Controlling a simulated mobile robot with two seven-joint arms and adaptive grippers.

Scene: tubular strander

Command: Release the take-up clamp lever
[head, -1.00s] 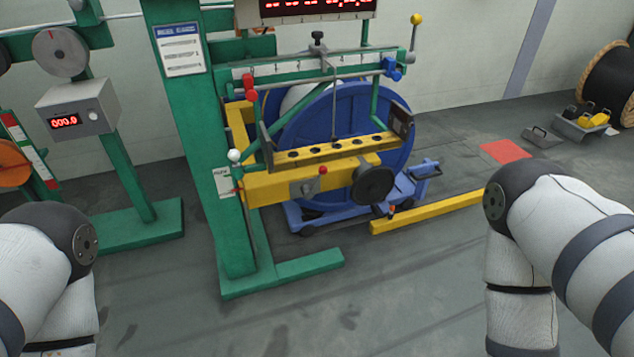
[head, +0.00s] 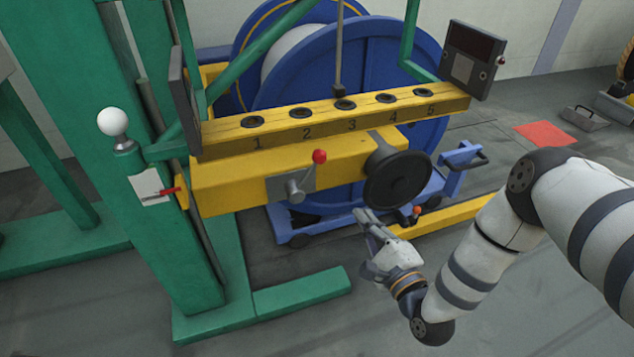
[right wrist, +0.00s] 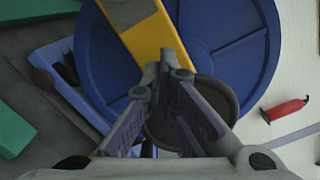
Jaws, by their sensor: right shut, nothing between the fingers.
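A short lever with a red ball knob (head: 319,157) rises from a grey clamp block (head: 290,188) on the front of the yellow beam (head: 235,187). It stands nearly upright, tilted a little right. I cannot tell from any label whether it is the take-up clamp lever. My right gripper (head: 364,217) is shut and empty, below and right of the lever, under the black handwheel (head: 398,180), clear of the lever. In the right wrist view its fingers (right wrist: 165,66) are together in front of the handwheel (right wrist: 222,93). My left gripper is out of view.
A numbered yellow rail (head: 330,127) sits above the beam. A blue reel (head: 385,85) stands behind on a blue cart (head: 463,160) with a small orange-red knob (head: 417,210). A green post (head: 130,190) with a white ball knob (head: 112,122) is left. Floor in front is open.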

